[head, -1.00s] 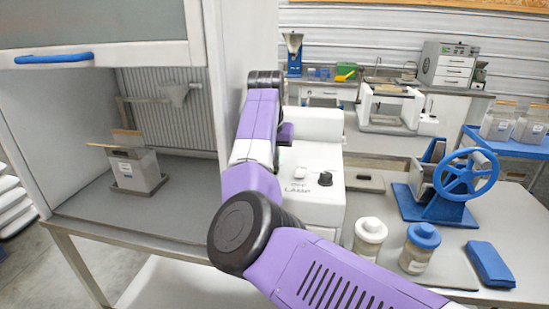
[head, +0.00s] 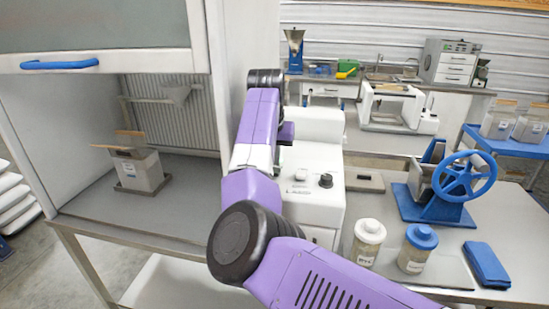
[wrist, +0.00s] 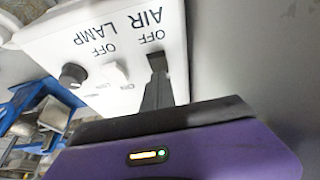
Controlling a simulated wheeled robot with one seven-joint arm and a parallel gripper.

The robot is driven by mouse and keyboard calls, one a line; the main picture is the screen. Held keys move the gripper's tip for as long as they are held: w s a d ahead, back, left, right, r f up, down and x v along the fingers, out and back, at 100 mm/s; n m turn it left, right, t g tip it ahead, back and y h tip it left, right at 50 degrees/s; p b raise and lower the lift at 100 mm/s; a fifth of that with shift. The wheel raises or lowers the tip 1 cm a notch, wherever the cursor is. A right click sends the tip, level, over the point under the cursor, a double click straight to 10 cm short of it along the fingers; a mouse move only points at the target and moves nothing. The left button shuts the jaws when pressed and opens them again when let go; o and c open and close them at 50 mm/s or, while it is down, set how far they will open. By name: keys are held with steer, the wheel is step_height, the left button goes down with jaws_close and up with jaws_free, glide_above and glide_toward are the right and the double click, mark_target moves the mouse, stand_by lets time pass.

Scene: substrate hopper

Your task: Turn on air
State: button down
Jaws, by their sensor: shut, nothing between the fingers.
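The white control box (head: 316,205) stands right of the hood in the head view, its top panel partly covered by my arm. In the wrist view the panel (wrist: 60,35) shows upside down, with AIR and LAMP labels, each with OFF beside it. The LAMP switch (wrist: 115,72) is a white rocker, clear of my gripper. My gripper (wrist: 158,64) is shut and empty; its dark fingers reach the panel just below the AIR label's OFF mark. They hide the AIR switch, so its position and any contact cannot be told. The head view does not show the fingertips.
A black knob (wrist: 73,75) sits beside the LAMP switch. The hood (head: 120,215) holds a small container (head: 138,170). Two jars (head: 367,245) (head: 416,250) and a blue handwheel device (head: 464,178) stand on the table to the right.

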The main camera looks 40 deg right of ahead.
step_height(320, 180, up, 12)
steer(key=shift+r, duration=0.2)
stand_by(0.4)
stand_by(0.4)
